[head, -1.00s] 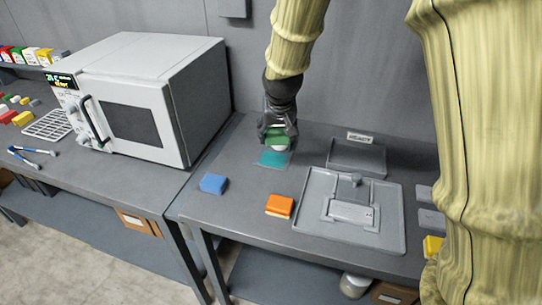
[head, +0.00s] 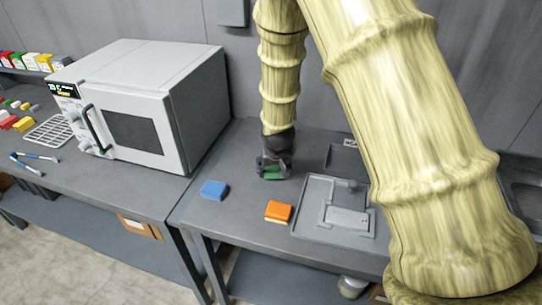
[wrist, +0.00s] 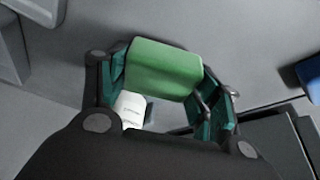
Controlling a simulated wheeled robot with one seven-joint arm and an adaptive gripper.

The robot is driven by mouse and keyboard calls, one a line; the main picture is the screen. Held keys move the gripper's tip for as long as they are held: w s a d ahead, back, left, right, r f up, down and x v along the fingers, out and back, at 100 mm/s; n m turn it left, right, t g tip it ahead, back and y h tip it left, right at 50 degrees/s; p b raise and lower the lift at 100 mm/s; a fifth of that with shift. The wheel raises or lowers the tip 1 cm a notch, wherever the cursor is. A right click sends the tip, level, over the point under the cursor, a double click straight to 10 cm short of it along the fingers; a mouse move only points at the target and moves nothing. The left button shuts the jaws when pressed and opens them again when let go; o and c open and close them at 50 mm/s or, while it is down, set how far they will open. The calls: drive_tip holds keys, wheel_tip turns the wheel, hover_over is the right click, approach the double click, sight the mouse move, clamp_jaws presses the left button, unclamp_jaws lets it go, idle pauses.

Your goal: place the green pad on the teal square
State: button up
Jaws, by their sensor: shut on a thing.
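My gripper (head: 272,170) is shut on the green pad (head: 272,173), over the back left part of the right-hand bench. In the wrist view the green pad (wrist: 165,70) sits between the fingers, with a white part showing below it. The teal square cannot be made out in the head view; my gripper and the pad cover its area. I cannot tell whether the pad touches the surface below.
A blue block (head: 214,190) and an orange block (head: 278,211) lie in front of my gripper. A grey tray with a fixture (head: 307,222) is to the right. A white oven (head: 140,105) stands left. Bare bench separates my gripper from the oven.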

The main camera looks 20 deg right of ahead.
drive_tip(key=shift+w+d+p, duration=0.15)
drive_tip(key=shift+w, duration=0.5)
drive_tip(key=shift+w+d+p, duration=0.15)
drive_tip(key=shift+w, duration=0.45)
drive_tip(key=w, duration=0.1)
drive_tip(key=w+p, duration=0.1)
drive_tip(key=w, duration=0.1)
drive_tip(key=shift+d+r, duration=0.2)
drive_tip(key=shift+d, duration=0.1)
drive_tip(key=shift+w+f+p, duration=0.2)
drive_tip(key=shift+f+p, duration=0.1)
drive_tip(key=shift+p, duration=0.15)
drive_tip(key=shift+f, duration=0.5)
drive_tip(key=shift+f, duration=0.2)
drive_tip(key=o, duration=0.9)
drive_tip(key=shift+r, duration=0.1)
drive_tip(key=shift+b+v, duration=1.5)
drive_tip(key=shift+v, duration=4.6)
